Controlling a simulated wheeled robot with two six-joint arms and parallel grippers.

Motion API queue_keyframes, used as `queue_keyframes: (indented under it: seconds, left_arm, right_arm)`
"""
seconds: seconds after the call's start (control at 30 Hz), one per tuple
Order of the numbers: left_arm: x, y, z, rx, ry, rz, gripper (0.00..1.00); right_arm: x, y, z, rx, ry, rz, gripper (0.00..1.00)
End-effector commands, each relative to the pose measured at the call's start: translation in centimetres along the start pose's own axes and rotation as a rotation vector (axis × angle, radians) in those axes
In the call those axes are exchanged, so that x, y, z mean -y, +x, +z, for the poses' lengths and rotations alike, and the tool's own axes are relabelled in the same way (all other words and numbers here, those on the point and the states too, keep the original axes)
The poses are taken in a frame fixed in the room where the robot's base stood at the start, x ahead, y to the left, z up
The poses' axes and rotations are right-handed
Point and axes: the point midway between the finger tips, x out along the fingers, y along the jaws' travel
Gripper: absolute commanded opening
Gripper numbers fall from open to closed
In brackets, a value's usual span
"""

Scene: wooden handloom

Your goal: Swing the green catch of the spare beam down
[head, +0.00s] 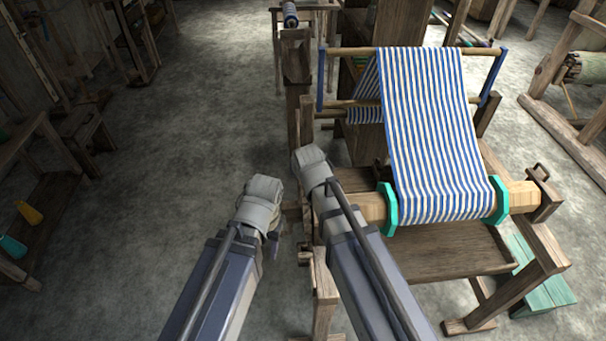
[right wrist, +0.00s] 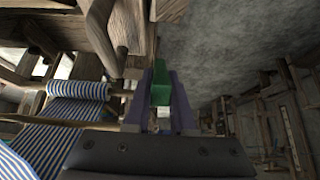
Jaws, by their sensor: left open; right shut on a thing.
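The green catch (right wrist: 160,86) shows in the right wrist view as a bright green piece between the purple fingers of my right gripper (right wrist: 160,80). That gripper is shut on it. In the head view my right wrist covers that spot, so the catch is hidden there. My left gripper (head: 274,238) is open and empty, left of the loom frame above the floor. I cannot tell for sure which beam is the spare one.
A wooden beam (head: 521,196) with teal flanges (head: 390,210) carries striped cloth (head: 430,130). A wooden tray (head: 455,250) is below it. In the right wrist view, wooden posts (right wrist: 103,35) stand close left of the gripper. Bare floor (head: 190,140) lies left of the loom.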

Motion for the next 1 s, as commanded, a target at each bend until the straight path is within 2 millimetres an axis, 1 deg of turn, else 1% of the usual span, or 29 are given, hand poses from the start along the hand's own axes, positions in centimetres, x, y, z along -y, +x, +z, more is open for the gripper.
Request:
queue_keyframes:
  seconds: [0.27,0.3,0.57,0.83,1.0]
  left_arm:
    - [0.00,-0.02,0.00,0.000,0.000,0.000,0.53]
    - [0.00,-0.02,0.00,0.000,0.000,0.000,0.53]
    - [0.00,-0.02,0.00,0.000,0.000,0.000,0.53]
    - [0.01,-0.08,0.00,0.000,0.000,0.000,0.53]
    - [0.07,-0.75,0.04,0.000,0.000,0.000,0.53]
  right_arm:
    - [0.01,-0.01,0.00,0.000,0.000,0.000,0.00]
    - [0.01,-0.01,0.00,0.000,0.001,0.000,0.23]
    - [0.00,-0.01,-0.03,0.000,0.000,0.000,0.53]
    - [-0.01,-0.07,-0.05,-0.001,0.000,0.000,0.53]
    - [-0.01,-0.86,-0.11,-0.001,0.000,0.000,0.53]
